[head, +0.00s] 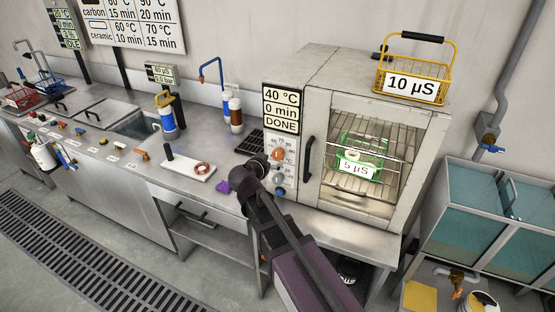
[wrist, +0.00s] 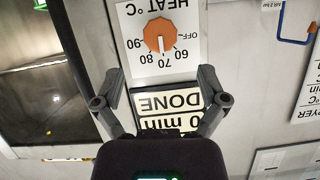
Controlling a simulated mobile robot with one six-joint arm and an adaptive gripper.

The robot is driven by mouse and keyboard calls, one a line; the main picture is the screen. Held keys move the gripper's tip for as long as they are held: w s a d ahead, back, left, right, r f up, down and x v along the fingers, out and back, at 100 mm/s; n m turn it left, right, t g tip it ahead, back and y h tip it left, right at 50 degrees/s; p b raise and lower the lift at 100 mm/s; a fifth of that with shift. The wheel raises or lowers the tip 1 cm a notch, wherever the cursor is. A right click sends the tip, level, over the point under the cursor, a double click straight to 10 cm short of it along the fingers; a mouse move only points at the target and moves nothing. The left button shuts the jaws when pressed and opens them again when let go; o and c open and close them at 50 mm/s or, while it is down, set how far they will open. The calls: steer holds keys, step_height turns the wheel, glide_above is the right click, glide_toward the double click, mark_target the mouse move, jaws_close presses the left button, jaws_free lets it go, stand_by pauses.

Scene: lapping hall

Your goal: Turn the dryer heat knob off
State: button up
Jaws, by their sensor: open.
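The dryer (head: 310,90) stands on the bench with its glass door closed, and its sign (head: 282,110) reads 40 °C, 0 min, DONE. The orange heat knob (wrist: 160,36) is in the upper middle of the wrist view, where the panel appears upside down. Its white pointer is toward 70, and OFF is marked at its right in that view. The knob also shows in the head view (head: 278,154). My gripper (wrist: 161,78) is open and empty in front of the panel, its fingertips apart from the knob. In the head view my gripper (head: 257,168) is just left of the panel.
A green basket (head: 362,158) tagged 5 µS is inside the dryer. A yellow basket (head: 414,70) tagged 10 µS is on top. The door handle (head: 308,158) is right of the panel. A purple item (head: 222,187) and white tray (head: 188,168) lie to the left.

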mark_target(277, 156)
steer(key=b+x, duration=0.2)
steer(key=x, duration=0.5)
steer(key=shift+w+f, duration=0.15)
steer(key=shift+w, duration=0.1)
steer(key=c, duration=1.1)
